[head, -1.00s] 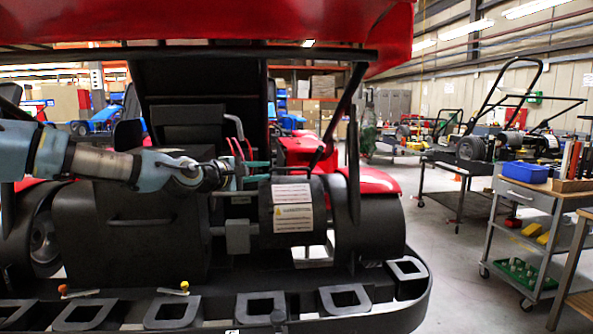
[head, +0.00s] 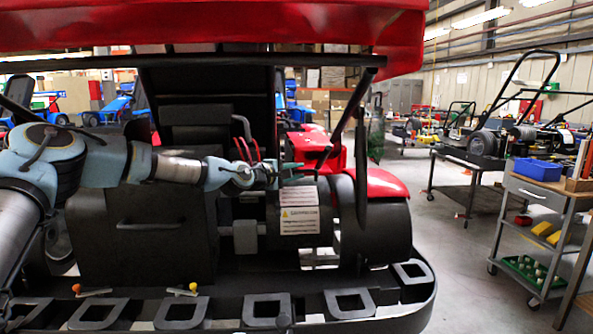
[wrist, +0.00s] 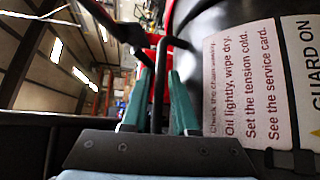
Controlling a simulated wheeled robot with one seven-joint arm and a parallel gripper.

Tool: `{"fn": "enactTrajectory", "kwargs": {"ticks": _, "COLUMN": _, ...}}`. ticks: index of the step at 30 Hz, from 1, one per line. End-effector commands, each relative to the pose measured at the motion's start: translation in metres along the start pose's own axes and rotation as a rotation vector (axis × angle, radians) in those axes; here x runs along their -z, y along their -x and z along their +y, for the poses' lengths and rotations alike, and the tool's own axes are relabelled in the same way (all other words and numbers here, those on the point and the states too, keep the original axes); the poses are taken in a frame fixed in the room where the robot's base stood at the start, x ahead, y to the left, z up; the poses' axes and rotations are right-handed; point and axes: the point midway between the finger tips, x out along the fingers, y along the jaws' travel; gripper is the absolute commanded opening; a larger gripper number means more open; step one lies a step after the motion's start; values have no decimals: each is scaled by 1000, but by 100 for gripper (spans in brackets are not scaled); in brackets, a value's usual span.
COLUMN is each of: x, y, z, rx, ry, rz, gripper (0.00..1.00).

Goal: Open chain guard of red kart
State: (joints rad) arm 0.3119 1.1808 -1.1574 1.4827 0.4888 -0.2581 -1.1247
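The red kart (head: 250,32) fills the head view, seen from its black bumper end. The chain guard appears to be the black rounded cover (head: 327,220) with white and yellow warning labels. The wrist view shows the cover (wrist: 215,15) at the right, with labels reading "GUARD ON" and "Check the chain weekly". A thin black bar handle (head: 327,156) rises by the cover. My gripper (head: 295,172) is at this handle. In the wrist view the bar (wrist: 160,85) stands between the green fingers of my gripper (wrist: 160,98), which look apart; firm contact cannot be made out.
The black bumper (head: 385,310) with square loops runs along the front. A dark upright post (head: 361,165) stands right of the handle. A tool cart (head: 535,190) with a blue bin is at the far right. Grey floor (head: 455,270) is free between.

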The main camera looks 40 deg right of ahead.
Motion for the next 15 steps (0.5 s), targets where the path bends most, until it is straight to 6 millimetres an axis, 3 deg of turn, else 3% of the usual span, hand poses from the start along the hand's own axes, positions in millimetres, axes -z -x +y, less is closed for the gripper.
{"fn": "enactTrajectory", "kwargs": {"ticks": 5, "x": 0, "y": 0, "z": 0, "rx": 1, "ry": 0, "rz": 0, "gripper": 26}}
{"fn": "enactTrajectory", "kwargs": {"ticks": 12, "x": 0, "y": 0, "z": 0, "rx": 1, "ry": 0, "rz": 0, "gripper": 0}}
{"fn": "enactTrajectory", "kwargs": {"ticks": 15, "x": 0, "y": 0, "z": -1, "rx": 1, "ry": 0, "rz": 0, "gripper": 0}}
